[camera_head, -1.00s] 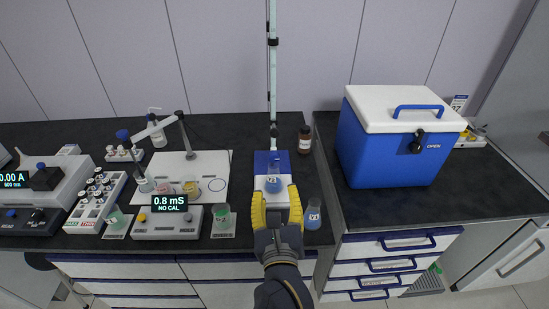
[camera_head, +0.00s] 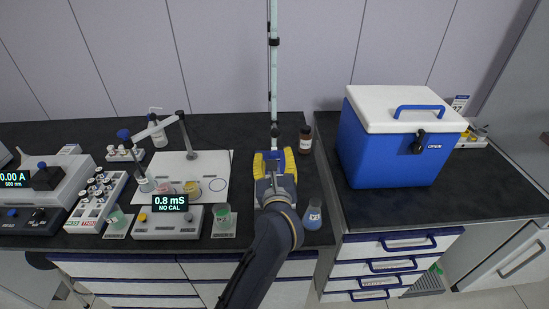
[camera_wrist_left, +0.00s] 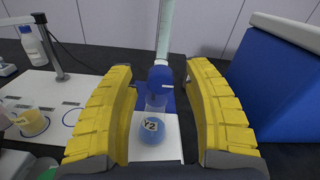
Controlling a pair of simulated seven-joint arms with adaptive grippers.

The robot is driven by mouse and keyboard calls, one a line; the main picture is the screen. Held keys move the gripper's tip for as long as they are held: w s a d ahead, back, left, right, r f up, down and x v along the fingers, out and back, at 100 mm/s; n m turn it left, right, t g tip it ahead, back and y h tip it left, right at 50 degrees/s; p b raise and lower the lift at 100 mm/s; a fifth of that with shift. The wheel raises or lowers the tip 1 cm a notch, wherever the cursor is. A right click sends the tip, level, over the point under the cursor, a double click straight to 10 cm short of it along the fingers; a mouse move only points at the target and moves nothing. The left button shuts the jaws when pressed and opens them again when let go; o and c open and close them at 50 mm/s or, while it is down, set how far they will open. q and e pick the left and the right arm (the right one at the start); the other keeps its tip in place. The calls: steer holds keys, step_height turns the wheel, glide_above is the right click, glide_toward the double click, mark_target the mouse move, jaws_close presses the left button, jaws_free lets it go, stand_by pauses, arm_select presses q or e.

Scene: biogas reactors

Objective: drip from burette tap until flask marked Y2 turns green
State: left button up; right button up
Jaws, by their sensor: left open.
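The burette (camera_head: 273,75) stands upright as a pale tube at the back of the bench. Its blue tap (camera_wrist_left: 161,76) shows in the left wrist view between my finger pads. My left gripper (camera_head: 275,158) is open, with one yellow finger on each side of the tap; I cannot tell whether either pad touches it. The flask marked Y2 (camera_wrist_left: 152,130) stands below the tap on a white plate (camera_wrist_left: 172,152). Its liquid is blue. In the head view my gripper hides this flask. My right gripper is not in view.
Another blue flask (camera_head: 312,217) stands at the bench's front edge, right of my left arm. A brown bottle (camera_head: 305,140) is behind it. A blue cooler (camera_head: 390,150) stands right.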

arm_select(q)
steer(key=shift+w, duration=0.15)
steer(key=shift+c, duration=0.4)
jaws_close()
